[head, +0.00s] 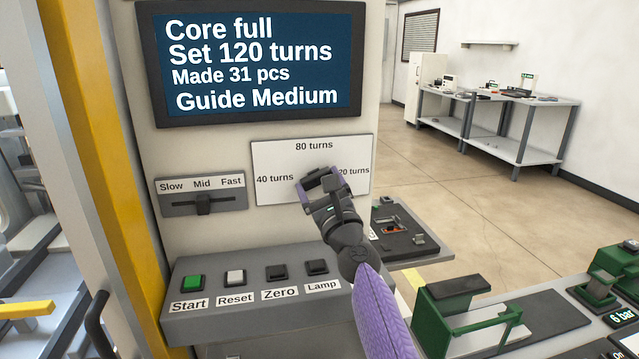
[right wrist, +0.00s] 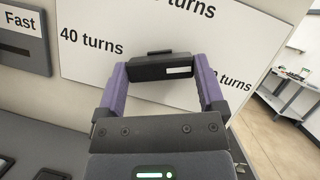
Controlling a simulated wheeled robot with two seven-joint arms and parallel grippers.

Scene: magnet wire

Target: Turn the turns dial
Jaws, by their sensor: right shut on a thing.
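The turns dial is a dark knob (right wrist: 150,70) with a white mark on its right part, seen between my fingers in the right wrist view. It sits on a white plate (head: 278,155) lettered 40 turns at left, 80 turns at top and a partly hidden "20 turns" at right. My right gripper (head: 323,182) is shut on the dial, with one purple finger on each side; it also shows in the right wrist view (right wrist: 163,76). The screen (head: 250,62) reads "Set 120 turns". My left gripper is not in view.
Left of the plate is a Slow/Mid/Fast slider (head: 204,204), at Mid. Below, a ledge (head: 230,325) carries Start, Reset, Zero and Lamp buttons. Green fixtures (head: 470,325) stand at lower right. A yellow post (head: 100,150) rises at left. Open floor lies behind.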

